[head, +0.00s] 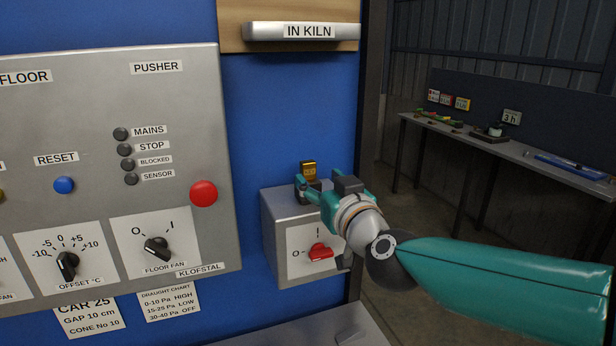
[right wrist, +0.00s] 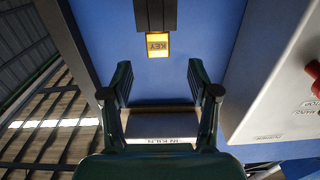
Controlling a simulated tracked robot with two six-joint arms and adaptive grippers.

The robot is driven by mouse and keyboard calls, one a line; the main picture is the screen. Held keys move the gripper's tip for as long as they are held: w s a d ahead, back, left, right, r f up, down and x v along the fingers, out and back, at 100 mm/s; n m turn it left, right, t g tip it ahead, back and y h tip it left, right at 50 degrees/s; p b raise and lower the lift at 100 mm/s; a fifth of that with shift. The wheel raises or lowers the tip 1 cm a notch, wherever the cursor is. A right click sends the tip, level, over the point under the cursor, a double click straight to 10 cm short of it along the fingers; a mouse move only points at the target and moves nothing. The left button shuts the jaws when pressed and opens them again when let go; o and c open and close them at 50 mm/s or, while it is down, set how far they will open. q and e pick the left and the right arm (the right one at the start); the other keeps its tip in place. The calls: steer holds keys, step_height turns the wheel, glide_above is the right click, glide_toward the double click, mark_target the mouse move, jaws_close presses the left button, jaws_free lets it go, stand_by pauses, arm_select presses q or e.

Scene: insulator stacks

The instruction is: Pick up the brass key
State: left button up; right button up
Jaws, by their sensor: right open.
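A small brass-yellow piece (head: 308,170) shows in the head view just above my right gripper, against the blue panel. In the right wrist view it reads KEY, upside down (right wrist: 158,44), and adjoins a dark block (right wrist: 155,14). I cannot tell whether this piece is the brass key itself or a tag. My right gripper (head: 309,187) is at the grey switch box's top. In the right wrist view its two fingers (right wrist: 158,78) are apart with nothing between them; the yellow piece lies beyond the tips. My left gripper is not in view.
The grey switch box (head: 276,230) with a red rotary switch (head: 320,251) is below my right gripper. A control panel (head: 100,110) with a red button (head: 203,193) stands at the left. An IN KILN rail (head: 302,31) is above. A workbench (head: 520,155) is far right.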

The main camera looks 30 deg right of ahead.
mark_target(309, 168)
steer(key=x, duration=0.7)
steer(key=shift+w+d+p, duration=0.1)
steer(key=shift+w+p, duration=0.15)
steer(key=shift+p, duration=0.15)
steer(key=shift+s, duration=0.1)
jaws_close()
